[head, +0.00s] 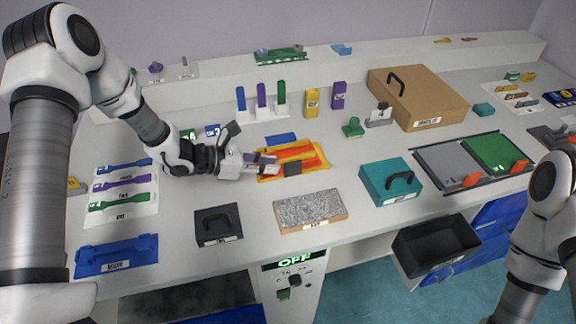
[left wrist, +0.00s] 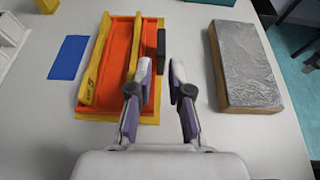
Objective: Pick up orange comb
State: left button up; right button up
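An orange piece (head: 290,157) with yellow edges lies on the white bench in front of my left gripper. In the left wrist view its orange surface (left wrist: 117,50) sits between yellow strips, one slanted and labelled. I cannot make out comb teeth. A black block (left wrist: 161,48) stands at its right edge; it also shows in the head view (head: 293,169). My left gripper (head: 272,165) is open and empty. In the left wrist view its fingertips (left wrist: 160,75) are parted just short of the black block, at the orange piece's right edge. My right gripper is out of view.
A blue pad (left wrist: 69,57) lies left of the orange piece. Colored upright blocks (head: 262,100) stand behind.

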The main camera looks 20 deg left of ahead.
aim_at(284, 165)
pick_arm(q)
jog(key=p+x, duration=0.1)
jog(key=x, duration=0.5)
jog(key=shift+d+r+p, duration=0.1)
jog(key=shift+d+p, duration=0.1)
jog(key=shift+p, duration=0.2)
jog(key=shift+w+d, duration=0.1)
jog(key=shift+w, duration=0.1)
jog(key=shift+s, duration=0.1)
grip_shut()
